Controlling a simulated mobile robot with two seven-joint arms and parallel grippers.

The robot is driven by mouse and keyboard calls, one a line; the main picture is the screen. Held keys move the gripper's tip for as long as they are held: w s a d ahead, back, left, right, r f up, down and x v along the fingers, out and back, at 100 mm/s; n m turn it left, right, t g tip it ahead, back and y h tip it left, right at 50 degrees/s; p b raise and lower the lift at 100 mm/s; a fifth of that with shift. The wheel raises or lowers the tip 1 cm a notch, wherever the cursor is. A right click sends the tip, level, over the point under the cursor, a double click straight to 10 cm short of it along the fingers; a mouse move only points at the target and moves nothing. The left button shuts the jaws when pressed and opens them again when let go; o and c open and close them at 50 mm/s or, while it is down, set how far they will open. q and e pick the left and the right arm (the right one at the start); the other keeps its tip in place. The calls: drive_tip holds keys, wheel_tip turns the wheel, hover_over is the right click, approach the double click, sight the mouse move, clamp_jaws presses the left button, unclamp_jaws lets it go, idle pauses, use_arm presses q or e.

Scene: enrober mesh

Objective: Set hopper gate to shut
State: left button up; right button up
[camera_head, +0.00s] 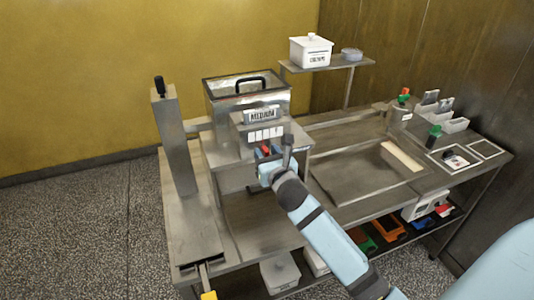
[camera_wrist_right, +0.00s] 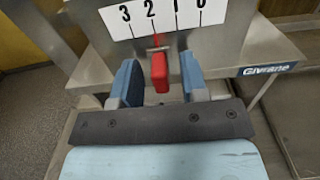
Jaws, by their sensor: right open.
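The hopper (camera_head: 224,98) is a metal box with a clear lid and black handle, at the back of the table. On its front is a white number scale (camera_head: 262,135), which also shows in the right wrist view (camera_wrist_right: 188,18) with 3, 2, 1, 0 from left to right. The red gate lever (camera_wrist_right: 160,72) has its thin pointer at about the 2 mark. My right gripper (camera_wrist_right: 160,82) is open, with one blue finger on each side of the lever and visible gaps. In the head view my right gripper (camera_head: 268,168) is in front of the hopper.
A tall metal post (camera_head: 174,140) stands to the left. A shallow metal tray (camera_head: 350,180) lies to the right, with a green-knobbed part (camera_head: 434,132) and small bins (camera_head: 430,108) beyond. A white lidded tub (camera_head: 311,50) sits on a raised shelf (camera_head: 345,65).

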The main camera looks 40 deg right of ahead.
sight(278, 143)
clamp_jaws()
drive_tip(key=shift+s+d+p, duration=0.25)
drive_tip(key=shift+d+p, duration=0.25)
drive_tip(key=shift+d, duration=0.6)
drive_tip(key=shift+s+d+p, duration=0.25)
drive_tip(key=shift+d+p, duration=0.2)
drive_tip(key=shift+d, duration=0.6)
drive_tip(key=shift+r, duration=0.1)
drive_tip(key=shift+c, duration=1.5)
unclamp_jaws()
drive_tip(key=o, duration=0.3)
drive_tip(key=shift+d, duration=0.15)
